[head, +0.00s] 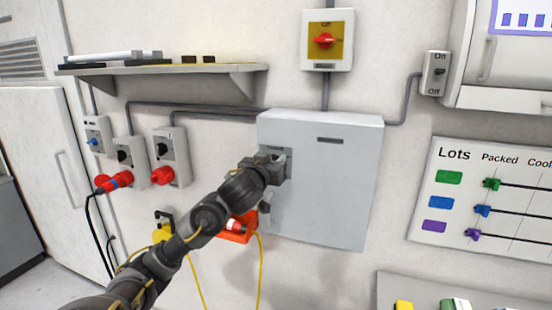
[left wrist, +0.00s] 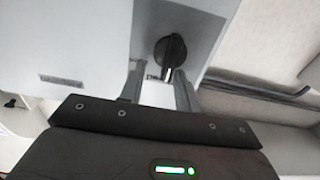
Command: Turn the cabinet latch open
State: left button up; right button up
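The cabinet (head: 335,190) is a light grey box on the wall with its door shut. Its latch is a round black knob (left wrist: 168,48) with a pale pointer mark, set in a darker grey panel at the door's side. My left gripper (head: 279,163) is at the upper left of the cabinet and hides the knob in the head view. In the left wrist view my left gripper (left wrist: 158,88) is open, its two fingers apart. The knob shows just beyond the fingertips, nearer the right one; I cannot tell whether they touch. My right gripper is not in view.
A red-and-yellow switch (head: 324,41) is above the cabinet. Sockets with red plugs (head: 170,172) and a shelf (head: 160,69) are to the left. An orange holder (head: 236,232) is beside the cabinet's lower left. A lots board (head: 430,215) hangs at the right.

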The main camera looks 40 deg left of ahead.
pick_arm(q)
jog(key=shift+s+a, duration=0.2)
jog(key=shift+a, duration=0.05)
jog(key=shift+s, duration=0.1)
jog(key=shift+c, duration=0.7)
grip_shut()
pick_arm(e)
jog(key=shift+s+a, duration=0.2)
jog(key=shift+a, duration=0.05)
